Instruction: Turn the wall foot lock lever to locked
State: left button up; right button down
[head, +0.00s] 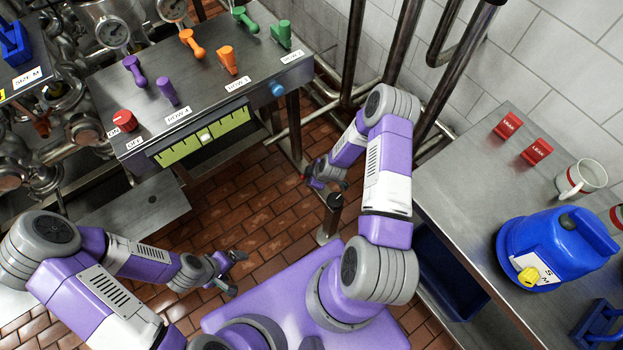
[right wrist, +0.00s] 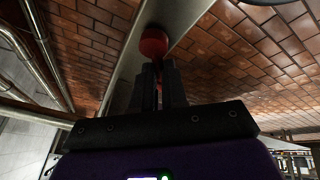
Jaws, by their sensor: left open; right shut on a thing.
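A red knob (right wrist: 153,43) sits at the tips of my right gripper (right wrist: 159,82) in the right wrist view. I take it to be the end of the foot lock lever. The fingers are shut on a thin red part just below the knob. In the head view my right gripper (head: 326,180) is low over the tiled floor beside the panel table, with a bit of red at its tips. The rest of the lever is hidden, so its position cannot be told. My left gripper (head: 238,272) is open and empty over the floor.
The panel table (head: 215,100) with coloured levers and a red knob (head: 123,120) stands at upper left. A short metal post (head: 331,215) stands near my right gripper. Pipes (head: 403,40) run along the wall. The right bench (head: 450,180) holds a blue container (head: 550,245) and a mug (head: 580,178).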

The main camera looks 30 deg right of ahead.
jog(key=m, duration=0.1)
jog(key=w+m+h, duration=0.1)
jog(key=m, duration=0.1)
jog(key=shift+r+m+h, duration=0.1)
jog(key=shift+m+h, duration=0.2)
jog(key=shift+w+d+m+h+p, duration=0.15)
jog(key=shift+m+h, duration=0.15)
jog(key=shift+m, duration=0.45)
jog(key=shift+d+m+h+p, duration=0.15)
jog(key=shift+m+h, duration=0.15)
jog(key=shift+m, duration=0.4)
jog(key=shift+w+d+m+h, duration=0.15)
jog(key=shift+m+h, duration=0.15)
jog(key=shift+m, duration=0.45)
jog(key=shift+d, duration=0.1)
jog(key=c, duration=1.2)
grip_release()
jog(key=shift+o, duration=0.2)
jog(key=shift+s, duration=0.1)
jog(key=p+v, duration=0.2)
jog(key=v, duration=0.5)
jog(key=shift+r+p, duration=0.25)
jog(key=shift+p, duration=0.15)
